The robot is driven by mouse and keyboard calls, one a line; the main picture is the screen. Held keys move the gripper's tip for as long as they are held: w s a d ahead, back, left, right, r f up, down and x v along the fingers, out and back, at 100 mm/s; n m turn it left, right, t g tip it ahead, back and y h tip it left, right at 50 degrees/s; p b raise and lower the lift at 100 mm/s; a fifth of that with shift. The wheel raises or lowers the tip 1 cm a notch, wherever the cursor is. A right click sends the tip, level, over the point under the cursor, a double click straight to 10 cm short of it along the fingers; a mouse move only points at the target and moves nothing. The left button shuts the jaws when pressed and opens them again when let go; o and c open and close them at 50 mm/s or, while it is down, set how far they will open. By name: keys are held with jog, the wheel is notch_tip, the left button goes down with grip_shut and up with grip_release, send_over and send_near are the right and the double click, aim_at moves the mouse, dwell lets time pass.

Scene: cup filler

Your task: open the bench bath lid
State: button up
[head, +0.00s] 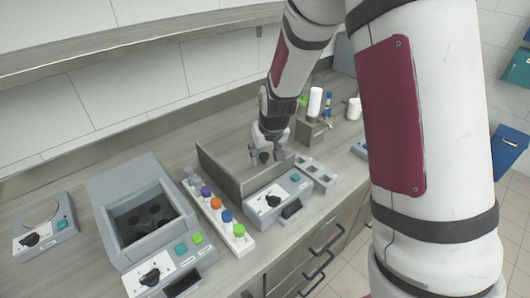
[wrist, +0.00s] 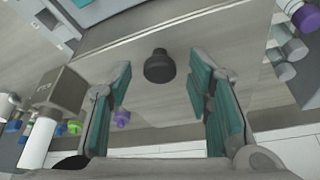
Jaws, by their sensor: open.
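The bench bath (head: 270,197) stands at the middle of the bench, with a grey front panel, a black dial and a teal button. Its lid (head: 222,158) is a flat, shiny panel; it also shows in the wrist view (wrist: 215,40). The lid appears to lie closed. A dark round knob (wrist: 159,67) on the lid shows in the wrist view between my finger pads. My gripper (head: 265,153) is open and empty, low over the lid, with one finger on each side of the knob. I cannot tell whether a finger touches it.
A rack of vials with coloured caps (head: 217,209) stands close to the bath's left. A grey block heater (head: 105,195) with an open well is farther left. A small holder (head: 313,132), white bottle (head: 315,102) and white cup (head: 354,108) stand behind to the right.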

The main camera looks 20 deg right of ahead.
aim_at(243, 146)
grip_shut()
jog(key=w+a+b, duration=0.1)
jog(key=w, duration=0.2)
jog(key=w+a+b, duration=0.1)
jog(key=w+b, duration=0.1)
jog(key=w, duration=0.2)
jog(key=w+a+b, duration=0.1)
jog(key=w+a, duration=0.1)
jog(key=w, duration=0.1)
jog(key=shift+w+a+b, duration=0.1)
jog(key=shift+w+b, duration=0.05)
jog(key=shift+b, duration=0.25)
grip_release()
jog(key=v, duration=1.2)
